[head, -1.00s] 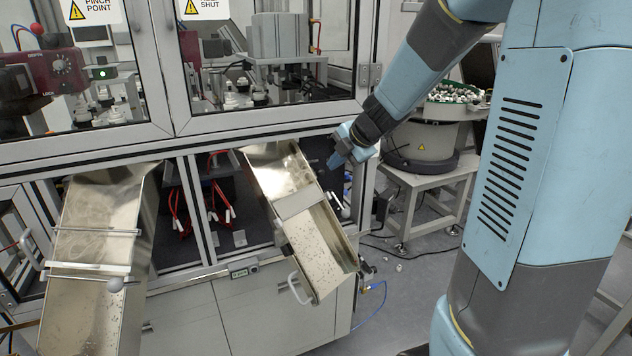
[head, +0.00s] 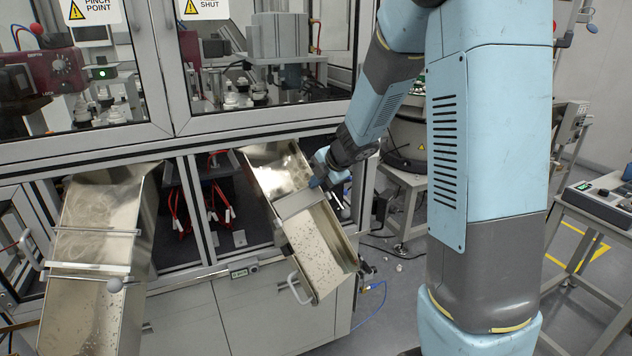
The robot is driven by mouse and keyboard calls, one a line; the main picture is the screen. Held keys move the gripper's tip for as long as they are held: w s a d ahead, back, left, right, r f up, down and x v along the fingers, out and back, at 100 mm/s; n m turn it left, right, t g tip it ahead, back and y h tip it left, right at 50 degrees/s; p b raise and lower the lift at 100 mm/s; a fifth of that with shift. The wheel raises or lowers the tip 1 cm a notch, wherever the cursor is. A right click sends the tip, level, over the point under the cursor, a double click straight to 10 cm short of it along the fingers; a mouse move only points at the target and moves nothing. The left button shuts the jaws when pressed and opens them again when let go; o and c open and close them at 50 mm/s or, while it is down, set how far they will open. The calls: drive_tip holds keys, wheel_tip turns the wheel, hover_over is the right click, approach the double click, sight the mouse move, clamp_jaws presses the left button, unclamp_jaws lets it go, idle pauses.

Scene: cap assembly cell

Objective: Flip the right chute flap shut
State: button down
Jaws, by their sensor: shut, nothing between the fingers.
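The right chute (head: 320,258) is an open metal trough sloping down out of the machine front, with small specks on its lower floor. A pale flat plate, which looks like its flap (head: 299,203), crosses the chute at mid-length. I cannot tell its exact angle. My gripper (head: 315,184) is shut and empty. Its tips are close to the flap's upper right end, over the chute's right wall. I cannot tell whether they touch it.
A pale handle (head: 297,289) sticks out at the right chute's lower left side. The machine front and window frames rise close behind. A bowl feeder stand (head: 405,190) is to the right.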

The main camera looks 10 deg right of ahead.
drive_tip(key=shift+w+a, duration=0.15)
idle(0.4)
drive_tip(key=shift+w+a+f, duration=0.45)
drive_tip(key=shift+w+f, duration=0.1)
drive_tip(key=shift+w, duration=0.2)
drive_tip(key=shift+x, duration=1.05)
idle(0.7)
